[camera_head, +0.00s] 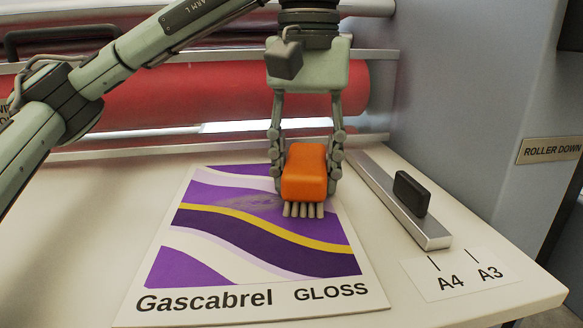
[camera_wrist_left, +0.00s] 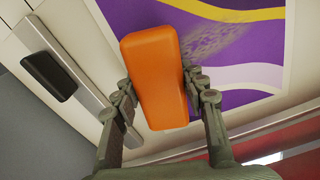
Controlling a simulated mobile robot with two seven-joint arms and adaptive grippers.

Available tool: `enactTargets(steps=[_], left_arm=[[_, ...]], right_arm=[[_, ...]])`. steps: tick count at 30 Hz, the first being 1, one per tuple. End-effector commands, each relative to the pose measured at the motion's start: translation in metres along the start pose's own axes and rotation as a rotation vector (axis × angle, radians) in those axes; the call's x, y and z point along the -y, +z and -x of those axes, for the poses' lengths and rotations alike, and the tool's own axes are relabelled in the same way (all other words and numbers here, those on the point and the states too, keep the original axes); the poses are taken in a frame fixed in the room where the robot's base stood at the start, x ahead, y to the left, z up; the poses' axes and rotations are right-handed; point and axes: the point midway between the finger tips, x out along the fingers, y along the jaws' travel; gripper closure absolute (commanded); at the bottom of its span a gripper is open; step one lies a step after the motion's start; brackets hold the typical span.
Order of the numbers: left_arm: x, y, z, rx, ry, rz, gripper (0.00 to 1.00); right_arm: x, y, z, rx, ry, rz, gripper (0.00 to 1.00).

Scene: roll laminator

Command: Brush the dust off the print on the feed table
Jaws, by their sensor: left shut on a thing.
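The print (camera_head: 255,305) lies flat on the white feed table (camera_head: 80,235), with purple, white and yellow waves and the words "Gascabrel GLOSS". My left gripper (camera_head: 306,165) is shut on the orange handle of a brush (camera_head: 304,172), over the print's upper right part. The pale bristles point down at the print; whether they touch it I cannot tell. A greyish speckled dust patch (camera_head: 250,200) lies on the purple just left of the brush. In the left wrist view the brush (camera_wrist_left: 156,75) sits between the fingers, beside the dust patch (camera_wrist_left: 215,42). My right gripper is not in view.
A metal side guide (camera_head: 395,205) with a black knob (camera_head: 411,193) stands right of the print. A size label (camera_head: 458,274) marked A4 and A3 is near the right front. The red roller (camera_head: 190,95) spans the back, and a grey side panel (camera_head: 475,100) rises at right.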

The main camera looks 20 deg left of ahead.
Motion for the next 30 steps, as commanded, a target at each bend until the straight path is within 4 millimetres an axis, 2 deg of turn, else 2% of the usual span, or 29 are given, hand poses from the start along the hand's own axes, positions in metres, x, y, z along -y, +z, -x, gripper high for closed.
enactTargets(steps=[5,11,23,30], left_arm=[[-0.013,-0.004,-0.002,0.001,0.0,-0.001,0.81],[-0.014,-0.004,0.0,0.001,-0.001,0.0,0.81],[0.015,0.004,0.002,0.001,0.0,0.002,0.81],[0.025,0.008,0.002,0.0,0.0,0.002,0.81]], right_arm=[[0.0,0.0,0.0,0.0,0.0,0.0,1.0],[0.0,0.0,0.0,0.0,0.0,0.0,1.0],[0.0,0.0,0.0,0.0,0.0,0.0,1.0],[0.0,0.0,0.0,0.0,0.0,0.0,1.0]])
